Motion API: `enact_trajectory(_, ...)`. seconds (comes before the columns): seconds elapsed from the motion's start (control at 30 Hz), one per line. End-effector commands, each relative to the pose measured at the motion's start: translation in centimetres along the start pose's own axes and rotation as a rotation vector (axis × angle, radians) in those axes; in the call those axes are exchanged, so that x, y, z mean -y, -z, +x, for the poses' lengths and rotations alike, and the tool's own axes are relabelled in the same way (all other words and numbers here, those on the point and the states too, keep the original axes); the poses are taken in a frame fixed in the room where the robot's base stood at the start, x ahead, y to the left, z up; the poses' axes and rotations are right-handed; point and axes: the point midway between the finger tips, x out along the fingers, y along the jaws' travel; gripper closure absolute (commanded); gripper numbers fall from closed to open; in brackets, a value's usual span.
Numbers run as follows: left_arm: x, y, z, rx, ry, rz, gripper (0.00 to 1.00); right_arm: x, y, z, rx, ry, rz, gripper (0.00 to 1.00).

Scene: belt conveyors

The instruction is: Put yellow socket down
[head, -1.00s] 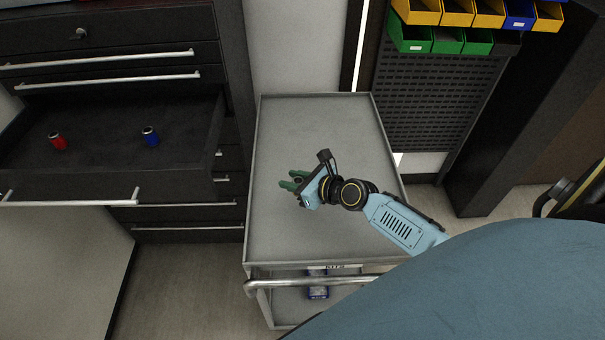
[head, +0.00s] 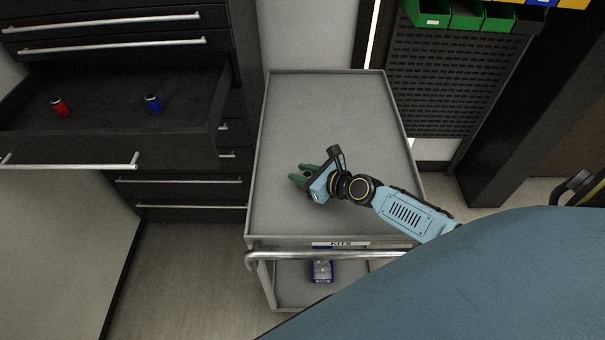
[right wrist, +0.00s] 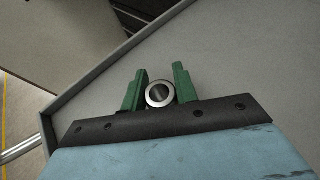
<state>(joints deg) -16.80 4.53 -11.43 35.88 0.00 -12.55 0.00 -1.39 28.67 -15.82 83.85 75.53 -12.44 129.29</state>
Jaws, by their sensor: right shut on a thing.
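My right gripper (head: 301,175) is over the grey top of a cart (head: 325,110), with its green fingers pointing left. In the right wrist view its fingers (right wrist: 161,78) are shut on a socket (right wrist: 160,95), seen end-on as a silvery ring with a dark hole. No yellow shows on the socket from this angle. In the head view the socket is mostly hidden between the fingers. I cannot tell whether it touches the cart top. My left gripper is not in view.
The cart top is otherwise bare, with a raised rim and a front handle (head: 330,256). A blue-and-grey item (head: 321,271) lies on its lower shelf. An open drawer (head: 190,150) at left holds a red socket (head: 59,107) and a blue socket (head: 153,104). Green bins (head: 467,16) hang at upper right.

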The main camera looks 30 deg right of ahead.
Motion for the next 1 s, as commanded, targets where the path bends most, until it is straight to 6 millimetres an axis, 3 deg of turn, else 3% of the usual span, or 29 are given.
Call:
enact_trajectory(0.1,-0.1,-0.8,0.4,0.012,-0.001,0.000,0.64,0.0,0.5,0.2,0.000,0.000,0.001,0.95)
enact_trajectory(0.13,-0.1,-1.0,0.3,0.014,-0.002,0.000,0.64,0.0,0.4,0.1,-0.001,-0.001,0.001,0.67)
enact_trajectory(0.27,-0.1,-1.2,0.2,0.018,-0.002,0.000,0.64,0.0,0.3,0.1,-0.001,-0.001,0.001,0.50)
enact_trajectory(0.67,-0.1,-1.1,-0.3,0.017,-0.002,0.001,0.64,0.0,-0.2,-0.1,-0.001,0.000,0.000,0.49)
enact_trajectory(1.0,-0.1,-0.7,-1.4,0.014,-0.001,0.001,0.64,-0.1,0.0,-6.4,-0.004,-0.002,0.001,0.49)
